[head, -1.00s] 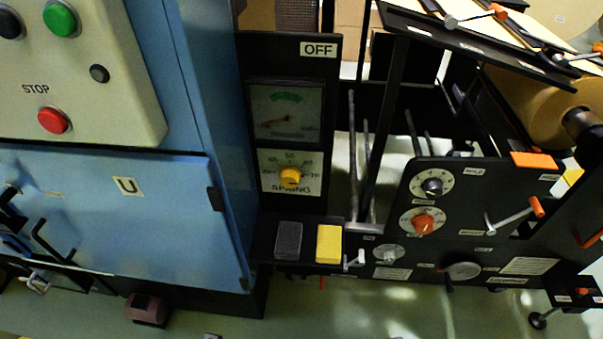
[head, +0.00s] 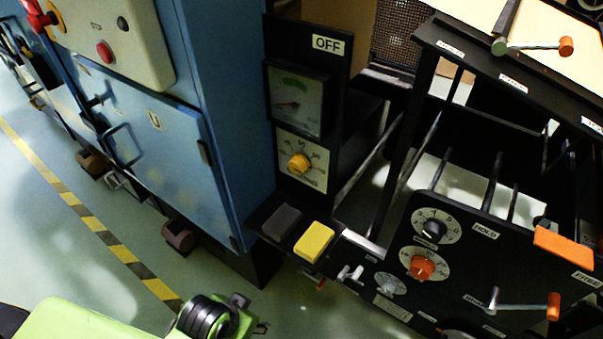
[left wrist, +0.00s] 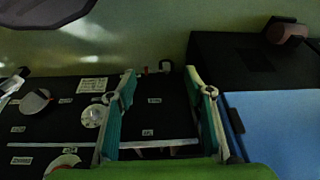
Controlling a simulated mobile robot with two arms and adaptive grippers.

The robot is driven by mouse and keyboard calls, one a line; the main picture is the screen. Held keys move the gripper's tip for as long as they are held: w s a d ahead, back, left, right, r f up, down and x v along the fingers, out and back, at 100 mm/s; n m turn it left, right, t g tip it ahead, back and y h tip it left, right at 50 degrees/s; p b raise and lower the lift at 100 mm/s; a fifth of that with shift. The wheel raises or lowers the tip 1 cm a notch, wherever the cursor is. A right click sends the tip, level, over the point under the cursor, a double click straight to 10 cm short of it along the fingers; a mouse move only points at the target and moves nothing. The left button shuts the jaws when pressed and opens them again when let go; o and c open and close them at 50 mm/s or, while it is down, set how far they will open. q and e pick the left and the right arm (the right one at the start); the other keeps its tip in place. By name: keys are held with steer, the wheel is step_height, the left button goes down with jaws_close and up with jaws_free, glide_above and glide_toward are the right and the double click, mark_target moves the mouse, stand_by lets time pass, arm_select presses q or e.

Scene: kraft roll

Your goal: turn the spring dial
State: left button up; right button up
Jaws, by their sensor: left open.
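The spring dial is a yellow knob (head: 299,164) on a white scale plate (head: 317,178). It sits on a black upright panel in the head view, below a gauge (head: 296,101). The dial cannot be made out in the left wrist view. My left gripper (left wrist: 160,74) is open in the left wrist view, its two teal-edged fingers apart with nothing held between them. In the head view only a green part of my arm with a black ring shows at the bottom left, well below the dial. My right gripper is in neither view.
A blue cabinet (head: 229,120) stands left of the dial panel. A grey block (head: 281,222) and a yellow block (head: 314,242) jut out below the dial. A black panel at right carries an orange knob (head: 422,268) and a crank (head: 525,305). Open floor lies at lower left.

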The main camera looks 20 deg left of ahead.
arm_select(q)
steer(key=w+d+r+m+t+h, duration=0.1)
steer(key=w+d+r+m+t, duration=0.1)
steer(key=w+r+m, duration=0.3)
steer(key=m+t+h, duration=0.4)
steer(key=m+t, duration=0.1)
steer(key=t, duration=0.6)
glide_toward(295, 169)
steer(key=shift+h, duration=0.3)
steer(key=x, duration=0.9)
steer(key=shift+w+a+f, duration=0.15)
steer(key=shift+w+f, duration=0.05)
steer(key=shift+w, duration=0.05)
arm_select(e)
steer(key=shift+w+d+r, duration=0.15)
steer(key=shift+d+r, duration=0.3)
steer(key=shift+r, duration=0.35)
arm_select(q)
steer(key=c, duration=1.1)
